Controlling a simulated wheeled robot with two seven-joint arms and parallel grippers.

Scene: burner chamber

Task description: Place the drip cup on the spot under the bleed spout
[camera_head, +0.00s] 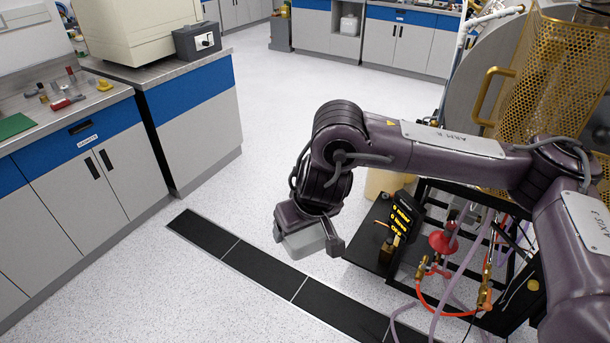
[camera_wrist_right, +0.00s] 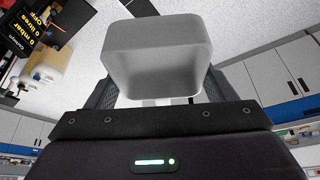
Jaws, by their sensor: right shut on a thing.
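The drip cup (camera_head: 304,242) is a pale grey, open box-like cup. My right gripper (camera_head: 307,237) is shut on it and holds it in the air above the floor, left of the black rig. In the right wrist view the cup (camera_wrist_right: 158,45) sits between the two fingers of the gripper (camera_wrist_right: 158,92), and its hollow inside shows. My left gripper is not in view.
A black display with yellow text (camera_head: 404,217) stands on the rig, close right of the cup. Orange (camera_head: 424,308) and purple hoses loop at the rig's front. A perforated yellow guard (camera_head: 540,75) rises behind my right arm. Floor (camera_head: 262,140) toward the left cabinets (camera_head: 100,180) is clear.

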